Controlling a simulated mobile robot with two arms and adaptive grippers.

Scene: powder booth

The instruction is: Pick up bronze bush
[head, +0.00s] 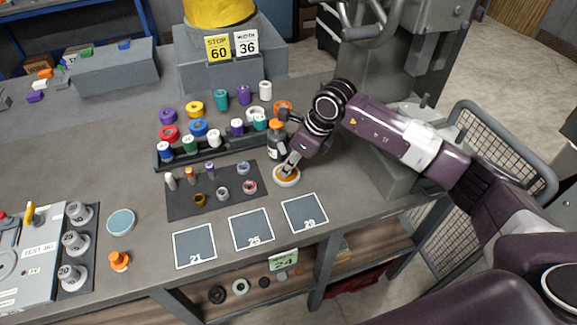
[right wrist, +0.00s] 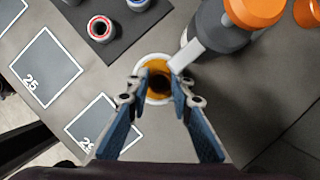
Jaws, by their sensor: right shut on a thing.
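My right gripper (head: 286,170) points down at a round white-rimmed dish (head: 286,182) with an amber inside, right of the dark mat. In the right wrist view my right gripper (right wrist: 158,80) has its fingertips on either side of an amber-brown piece with a dark centre, which looks like the bronze bush (right wrist: 158,71), inside the white rim (right wrist: 143,68). The fingers hide part of it, and I cannot tell whether it is lifted off the dish floor. Another bronze-coloured ring (head: 199,200) sits on the mat. My left gripper is not in view.
An orange-capped bottle (head: 275,143) stands close beside my right gripper. The dark mat (head: 230,176) holds several small rings and pins, with a spool rack (head: 165,155) behind. Numbered squares (head: 250,231) lie flat near the front edge. A test jig (head: 30,262) is at left.

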